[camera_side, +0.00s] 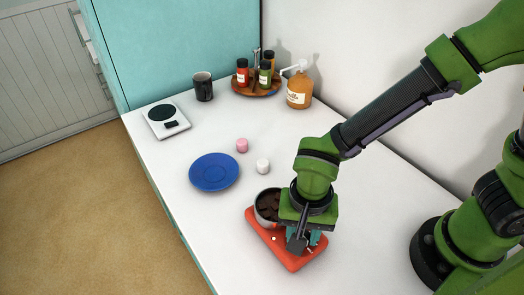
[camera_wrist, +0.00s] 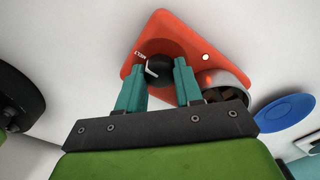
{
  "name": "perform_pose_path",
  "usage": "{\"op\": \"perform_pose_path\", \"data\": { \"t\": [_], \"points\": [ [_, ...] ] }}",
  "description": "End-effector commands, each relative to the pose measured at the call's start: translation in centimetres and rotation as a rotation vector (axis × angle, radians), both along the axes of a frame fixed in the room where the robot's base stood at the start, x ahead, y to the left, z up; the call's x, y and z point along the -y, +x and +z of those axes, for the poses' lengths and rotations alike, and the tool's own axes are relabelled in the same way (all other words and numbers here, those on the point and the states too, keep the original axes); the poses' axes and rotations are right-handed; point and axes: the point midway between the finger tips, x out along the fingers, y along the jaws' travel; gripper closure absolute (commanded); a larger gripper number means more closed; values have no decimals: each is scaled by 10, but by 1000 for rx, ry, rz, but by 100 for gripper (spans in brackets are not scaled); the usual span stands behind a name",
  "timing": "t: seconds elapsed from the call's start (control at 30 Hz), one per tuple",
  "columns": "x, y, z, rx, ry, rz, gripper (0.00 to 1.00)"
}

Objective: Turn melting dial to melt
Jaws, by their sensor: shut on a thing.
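The orange melting pot base (camera_side: 265,238) stands near the front of the counter, and it also shows in the wrist view (camera_wrist: 190,28). Its dark round dial (camera_wrist: 163,72) has a white pointer mark, whose end lies close to small white lettering on the base. A metal pot (camera_side: 262,200) with dark brown pieces sits on the base; it also shows in the wrist view (camera_wrist: 232,84). My gripper (camera_wrist: 160,71) has its two teal fingers on either side of the dial and is shut on it. In the side view my gripper (camera_side: 303,243) hides the dial.
A blue plate (camera_side: 214,172), a pink jar (camera_side: 242,145) and a white jar (camera_side: 262,166) stand nearby. A scale (camera_side: 166,119), black mug (camera_side: 202,86), bottle tray (camera_side: 257,91) and amber pump bottle (camera_side: 299,92) stand farther back. A white light shows on the base.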

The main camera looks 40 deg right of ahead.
Motion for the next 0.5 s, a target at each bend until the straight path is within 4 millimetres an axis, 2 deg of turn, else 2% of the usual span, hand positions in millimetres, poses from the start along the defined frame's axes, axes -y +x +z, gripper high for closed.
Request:
{"op": "perform_pose_path", "data": {
  "t": [0.47,0.5],
  "points": [
    [0,1,1,3,1,-15,95],
    [0,1,1,3,1,-15,60]
  ]
}}
